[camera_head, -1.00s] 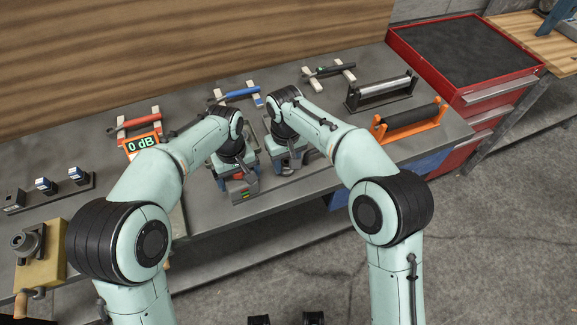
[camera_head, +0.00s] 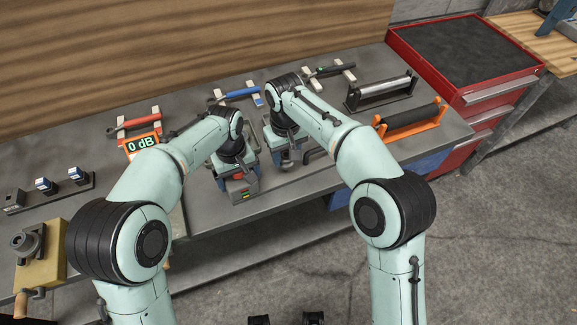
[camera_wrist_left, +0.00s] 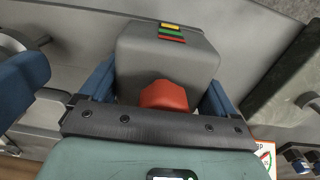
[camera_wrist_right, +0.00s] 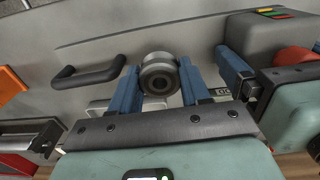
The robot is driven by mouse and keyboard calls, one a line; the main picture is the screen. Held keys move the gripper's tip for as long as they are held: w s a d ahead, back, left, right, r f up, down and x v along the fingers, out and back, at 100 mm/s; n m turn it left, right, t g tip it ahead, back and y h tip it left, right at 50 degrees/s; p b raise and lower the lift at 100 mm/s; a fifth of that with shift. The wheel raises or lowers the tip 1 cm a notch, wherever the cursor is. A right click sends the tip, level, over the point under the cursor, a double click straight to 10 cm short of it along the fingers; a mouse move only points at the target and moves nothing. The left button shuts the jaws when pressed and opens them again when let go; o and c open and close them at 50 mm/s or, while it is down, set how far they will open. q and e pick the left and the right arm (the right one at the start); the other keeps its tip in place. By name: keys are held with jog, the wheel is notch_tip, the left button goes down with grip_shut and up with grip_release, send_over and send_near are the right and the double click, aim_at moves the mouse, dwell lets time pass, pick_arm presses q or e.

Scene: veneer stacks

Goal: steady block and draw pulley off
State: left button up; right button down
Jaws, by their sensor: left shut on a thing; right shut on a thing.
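The grey block (camera_wrist_left: 168,58) has coloured stripes on top and a red part (camera_wrist_left: 163,95) on its near side. My left gripper (camera_wrist_left: 160,92) is shut on the block, one blue finger on each side. In the head view the block (camera_head: 243,189) rests on or just above the bench near its front edge. The round metal pulley (camera_wrist_right: 159,75) sits between the blue fingertips of my right gripper (camera_wrist_right: 159,82), which is shut on it. The pulley is apart from the block, which shows at the right of the right wrist view (camera_wrist_right: 262,35).
A black bar handle (camera_wrist_right: 88,75) lies close beside my right gripper. An orange-framed roller (camera_head: 410,120) and a dark-framed roller (camera_head: 382,90) stand to the right.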

pick_arm(q)
jog(key=shift+r, duration=0.1)
pick_arm(e)
jog(key=shift+r, duration=0.25)
jog(key=shift+r, duration=1.85)
pick_arm(q)
jog(key=o, duration=0.7)
notch_tip(320, 180, up, 12)
jog(key=shift+r, duration=0.1)
notch_tip(320, 180, up, 7)
jog(key=p, duration=0.4)
jog(key=shift+p, duration=0.35)
pick_arm(e)
notch_tip(320, 180, up, 7)
jog(key=w, duration=0.2)
jog(key=shift+w+r+t, duration=0.2)
jog(key=shift+t, duration=0.1)
